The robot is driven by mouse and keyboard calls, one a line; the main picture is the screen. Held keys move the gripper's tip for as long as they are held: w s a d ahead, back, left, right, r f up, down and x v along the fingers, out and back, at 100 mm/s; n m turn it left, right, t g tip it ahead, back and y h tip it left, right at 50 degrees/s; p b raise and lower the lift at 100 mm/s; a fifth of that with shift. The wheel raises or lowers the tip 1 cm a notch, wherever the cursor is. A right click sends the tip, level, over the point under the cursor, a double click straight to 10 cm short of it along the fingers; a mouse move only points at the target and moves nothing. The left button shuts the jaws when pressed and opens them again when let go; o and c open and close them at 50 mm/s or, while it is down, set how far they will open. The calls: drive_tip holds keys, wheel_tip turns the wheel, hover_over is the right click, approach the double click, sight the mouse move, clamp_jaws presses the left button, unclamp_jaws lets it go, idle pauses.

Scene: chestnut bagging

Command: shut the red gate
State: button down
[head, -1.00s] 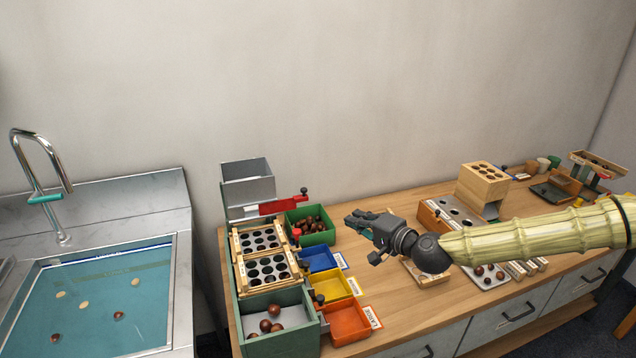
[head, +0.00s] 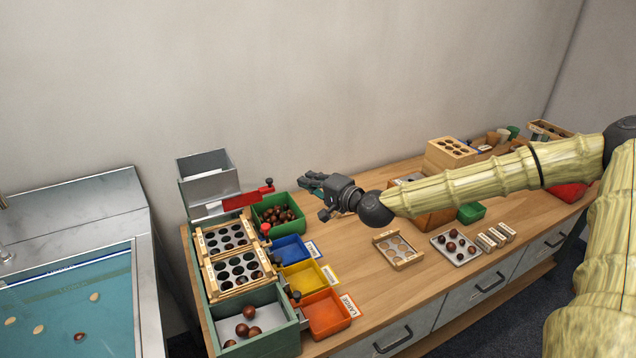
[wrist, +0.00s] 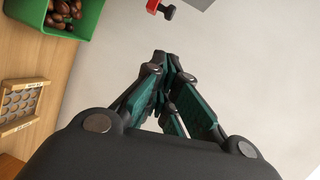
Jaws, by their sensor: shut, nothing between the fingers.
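The red gate (head: 239,201) is a flat red plate with a dark knob at its right end. It sits at the lower front of the grey hopper (head: 207,183) and sticks out to the right, over the back of the green bin. In the wrist view, the gate's red end with its dark knob (wrist: 166,10) shows at the top edge. My gripper (head: 306,181) is shut and empty, in the air to the right of the knob and apart from it. In the wrist view my gripper's fingers (wrist: 162,62) come together below the knob.
A green bin of chestnuts (head: 279,214) stands just below the gate. The wooden sieve trays (head: 229,256), a blue bin (head: 291,249), a yellow bin (head: 308,277) and an orange bin (head: 327,314) are nearer the front. The wall is behind.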

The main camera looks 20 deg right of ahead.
drive_tip(key=w+a+f+p, duration=0.1)
drive_tip(key=w+a+p, duration=0.1)
drive_tip(key=w+a, duration=0.3)
drive_tip(key=shift+w+f, duration=0.25)
drive_tip(key=shift+w, duration=0.1)
drive_tip(key=shift+a, duration=0.1)
idle(0.3)
